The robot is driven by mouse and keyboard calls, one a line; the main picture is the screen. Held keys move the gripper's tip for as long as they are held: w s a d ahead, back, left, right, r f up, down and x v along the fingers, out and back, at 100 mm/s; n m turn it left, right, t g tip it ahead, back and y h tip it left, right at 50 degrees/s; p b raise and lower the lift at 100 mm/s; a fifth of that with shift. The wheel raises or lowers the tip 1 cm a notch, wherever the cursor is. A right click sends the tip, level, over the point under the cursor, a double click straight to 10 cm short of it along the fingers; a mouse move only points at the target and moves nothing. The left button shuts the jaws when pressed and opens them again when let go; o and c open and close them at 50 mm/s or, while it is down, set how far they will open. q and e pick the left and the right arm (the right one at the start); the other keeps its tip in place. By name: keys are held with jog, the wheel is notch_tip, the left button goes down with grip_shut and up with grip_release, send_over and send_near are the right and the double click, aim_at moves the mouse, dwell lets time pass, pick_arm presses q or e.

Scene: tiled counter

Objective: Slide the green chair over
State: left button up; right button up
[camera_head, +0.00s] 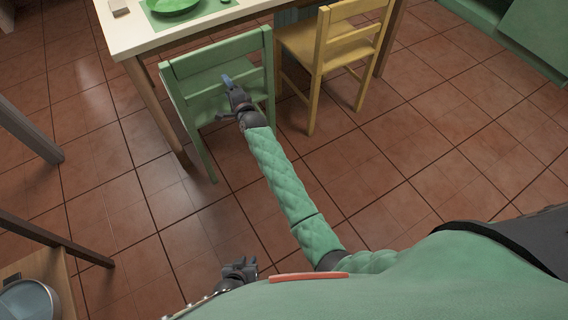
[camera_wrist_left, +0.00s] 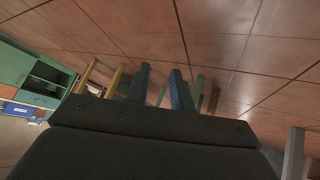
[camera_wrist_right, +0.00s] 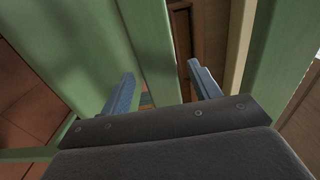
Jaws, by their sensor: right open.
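The green chair (camera_head: 215,52) stands upright at the near side of the table, its backrest toward me. My right gripper (camera_head: 228,94) is at the chair's backrest, below the top rail. In the right wrist view its fingers (camera_wrist_right: 162,88) are apart, with a green chair slat (camera_wrist_right: 152,45) running up between them. I cannot tell whether either finger touches the wood. My left gripper (camera_head: 240,269) is low, near my body and well away from the chair. In the left wrist view its fingers (camera_wrist_left: 160,78) are apart with nothing between them.
A yellow chair (camera_head: 318,50) stands close on the right of the green chair. The table (camera_head: 128,40) bears a green plate (camera_head: 173,6). Tiled floor (camera_head: 400,150) is open to the right and in front. A pot (camera_head: 28,301) is at the lower left.

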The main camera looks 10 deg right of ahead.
jog(key=shift+p+v, duration=2.25)
jog(key=shift+v, duration=2.75)
notch_tip(320, 180, down, 4)
jog(key=s+a+n+g+y, duration=0.1)
jog(key=s+a+n+g, duration=0.1)
jog(key=n+g, duration=0.35)
jog(key=s+d+r+n+g+h+p, duration=0.1)
jog(key=s+d+r+n+g+p, duration=0.25)
jog(key=s, duration=0.65)
jog(key=s+d+r+n+g+h+p, duration=0.1)
jog(key=s+d+r+n+h+p, duration=0.1)
jog(key=s+d+r+n, duration=0.65)
jog(key=s+r+g+h+p, duration=0.1)
jog(key=s+r+g+p, duration=0.2)
jog(key=s, duration=1)
pick_arm(q)
jog(key=s+a+r+g+y+p, duration=0.1)
jog(key=a+r, duration=0.3)
jog(key=r, duration=1.6)
jog(key=s+a+r+g+y+p, duration=0.1)
jog(key=a+r+g, duration=0.3)
jog(key=r, duration=1.7)
jog(key=shift+s+r+p, duration=0.15)
jog(key=shift+s+p, duration=0.25)
jog(key=shift+p, duration=0.15)
pick_arm(e)
jog(key=s+d+g, duration=0.1)
jog(key=s+g, duration=0.1)
jog(key=s, duration=0.9)
jog(key=shift+s, duration=0.35)
